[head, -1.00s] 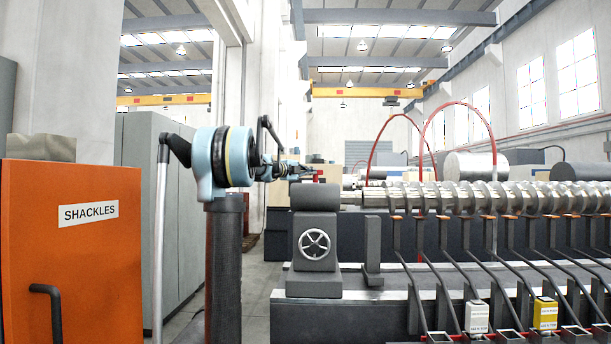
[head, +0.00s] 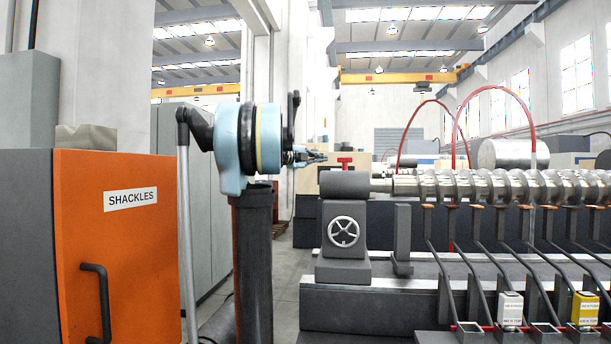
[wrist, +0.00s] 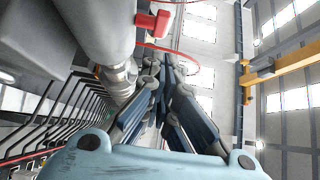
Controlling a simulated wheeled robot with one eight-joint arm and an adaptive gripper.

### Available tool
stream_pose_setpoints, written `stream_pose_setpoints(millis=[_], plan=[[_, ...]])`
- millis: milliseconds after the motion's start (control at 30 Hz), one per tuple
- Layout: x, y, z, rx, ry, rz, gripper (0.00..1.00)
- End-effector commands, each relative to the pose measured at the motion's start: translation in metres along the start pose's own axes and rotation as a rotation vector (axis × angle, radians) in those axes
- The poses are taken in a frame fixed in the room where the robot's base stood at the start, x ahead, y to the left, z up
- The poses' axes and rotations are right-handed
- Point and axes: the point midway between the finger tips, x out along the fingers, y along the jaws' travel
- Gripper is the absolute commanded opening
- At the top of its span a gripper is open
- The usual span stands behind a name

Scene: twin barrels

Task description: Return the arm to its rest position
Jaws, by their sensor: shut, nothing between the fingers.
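My arm's light blue and black joint stands on my dark column in the left half of the head view. My gripper (head: 318,156) points to the right, just left of and above the grey end housing of the machine. In the wrist view my gripper (wrist: 166,66) has its dark fingers together at the tips, with nothing seen between them. A red T-shaped handle (head: 345,162) stands on top of the grey housing (head: 345,184). The handle also shows close by in the wrist view (wrist: 153,22).
An orange cabinet (head: 150,240) marked SHACKLES stands at left with a dark handle. A long ribbed metal shaft (head: 500,186) runs right from the housing above several dark levers. White (head: 510,308) and yellow (head: 585,307) blocks sit low at right. Bare floor (head: 285,270) lies between cabinet and machine.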

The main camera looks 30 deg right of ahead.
Motion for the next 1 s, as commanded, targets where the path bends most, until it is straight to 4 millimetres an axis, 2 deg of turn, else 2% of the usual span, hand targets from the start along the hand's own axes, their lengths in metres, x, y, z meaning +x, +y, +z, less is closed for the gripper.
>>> stream_pose_setpoints(millis=[267,367,433,567,667,833,1000], plan=[[-0.007,-0.002,0.005,-0.010,-0.033,-0.015,0.00],[-0.024,-0.006,0.019,-0.045,-0.129,-0.059,0.00],[-0.045,-0.007,0.036,-0.086,-0.236,-0.105,0.00],[-0.100,-0.002,0.069,-0.191,-0.473,-0.198,0.00],[-0.149,0.012,0.089,-0.286,-0.653,-0.261,0.00],[-0.240,0.059,0.107,-0.472,-0.947,-0.342,0.00],[-0.326,0.122,0.103,-0.668,-1.202,-0.394,0.00]])
